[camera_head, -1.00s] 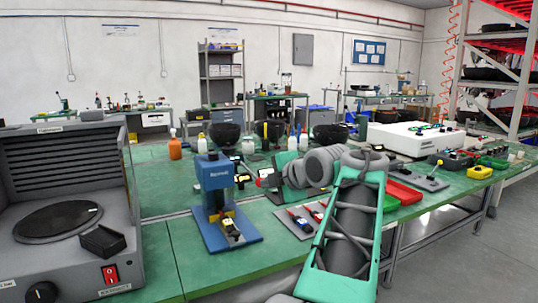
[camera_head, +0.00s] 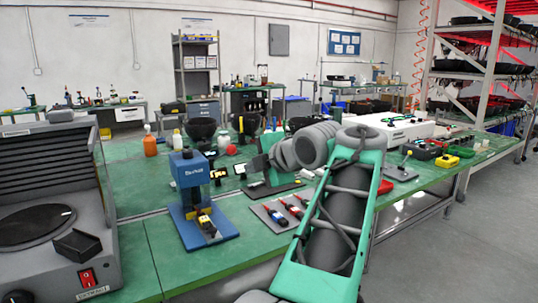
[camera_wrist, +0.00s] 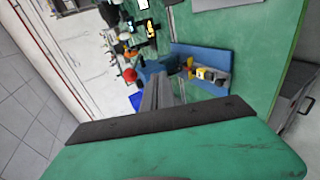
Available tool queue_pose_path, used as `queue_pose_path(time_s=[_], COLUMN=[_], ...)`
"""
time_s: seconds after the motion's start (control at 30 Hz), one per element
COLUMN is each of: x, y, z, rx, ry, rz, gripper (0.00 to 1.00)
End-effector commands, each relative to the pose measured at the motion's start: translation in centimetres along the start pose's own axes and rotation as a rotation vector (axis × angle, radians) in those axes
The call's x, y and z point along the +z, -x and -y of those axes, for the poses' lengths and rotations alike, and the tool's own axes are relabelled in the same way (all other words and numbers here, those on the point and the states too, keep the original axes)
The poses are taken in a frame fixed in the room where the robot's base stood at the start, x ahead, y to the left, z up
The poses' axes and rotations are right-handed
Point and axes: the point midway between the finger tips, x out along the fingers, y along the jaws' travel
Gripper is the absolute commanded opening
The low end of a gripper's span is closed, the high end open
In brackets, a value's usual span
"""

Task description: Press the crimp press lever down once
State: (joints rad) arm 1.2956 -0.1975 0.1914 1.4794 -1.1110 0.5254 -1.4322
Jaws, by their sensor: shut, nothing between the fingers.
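The blue crimp press (camera_head: 190,185) stands upright on a blue base plate on the green bench, with a yellow and black piece at its front. In the wrist view, its base plate (camera_wrist: 213,56) lies right of my gripper's fingers. A dark knob (camera_head: 218,173) shows at the press's right side; I cannot tell how far the lever is tilted. My gripper (camera_wrist: 157,88) is shut and empty. Its grey fingers point toward the press and cover part of its blue column in the wrist view. I cannot tell whether they touch it.
A grey vented box (camera_head: 45,215) with a red switch stands at the left. A grey plate with red-handled tools (camera_head: 275,216) lies right of the press. A red ball (camera_head: 231,150) and small devices stand behind. Bare bench (camera_head: 140,255) lies in front of the press.

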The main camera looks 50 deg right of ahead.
Motion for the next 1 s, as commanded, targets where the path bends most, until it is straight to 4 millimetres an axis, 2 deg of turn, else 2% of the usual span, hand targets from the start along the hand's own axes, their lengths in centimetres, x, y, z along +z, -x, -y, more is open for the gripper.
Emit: queue_pose_path(time_s=[0.03, 0.2, 0.4, 0.87, 0.97, 1.0], x=[0.1, 0.1, -0.1, -0.2, -1.3, -2.4], y=[1.5, 5.4, 7.9, 8.2, 7.6, 6.9], z=[-0.6, -1.2, -1.5, -1.4, -2.3, -3.0], rx=[0.001, 0.001, 0.000, -0.001, -0.010, -0.021], ry=[0.002, 0.001, 0.003, 0.002, -0.042, -0.088], rz=[0.006, 0.005, 0.000, -0.002, -0.016, -0.028], gripper=[0.00, 0.00, 0.00, 0.00, 0.00, 0.00])
